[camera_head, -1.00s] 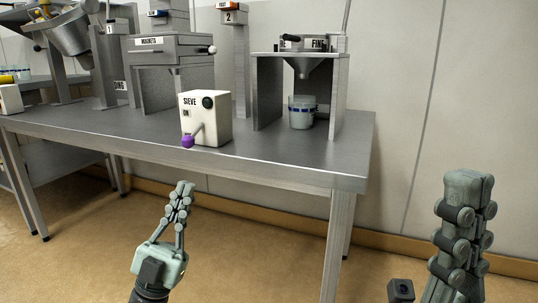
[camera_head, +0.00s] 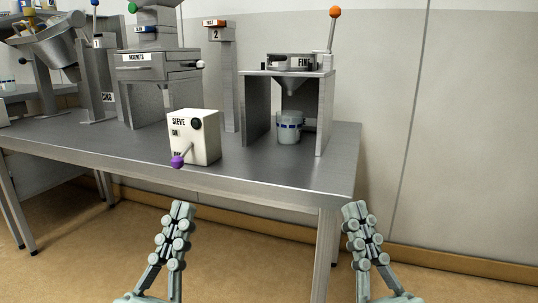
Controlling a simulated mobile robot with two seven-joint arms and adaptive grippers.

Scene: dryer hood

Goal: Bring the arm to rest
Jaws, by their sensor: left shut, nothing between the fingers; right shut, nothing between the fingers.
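My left gripper (camera_head: 183,208) is in front of the table's front edge, below the sieve box in the picture. It is shut and empty, its fingers pointing up. My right gripper (camera_head: 354,209) is just right of the table's front right corner. It is also shut and empty, fingers pointing up. Neither gripper is seen touching anything. Most of both arms lies outside the picture.
A metal table (camera_head: 270,178) carries a white sieve box (camera_head: 205,142) with a purple-tipped lever (camera_head: 178,161), a magnets unit (camera_head: 150,65), a post marked 2 (camera_head: 222,80) and a stand (camera_head: 257,105) over a cup (camera_head: 290,128). Floor right of the table is clear.

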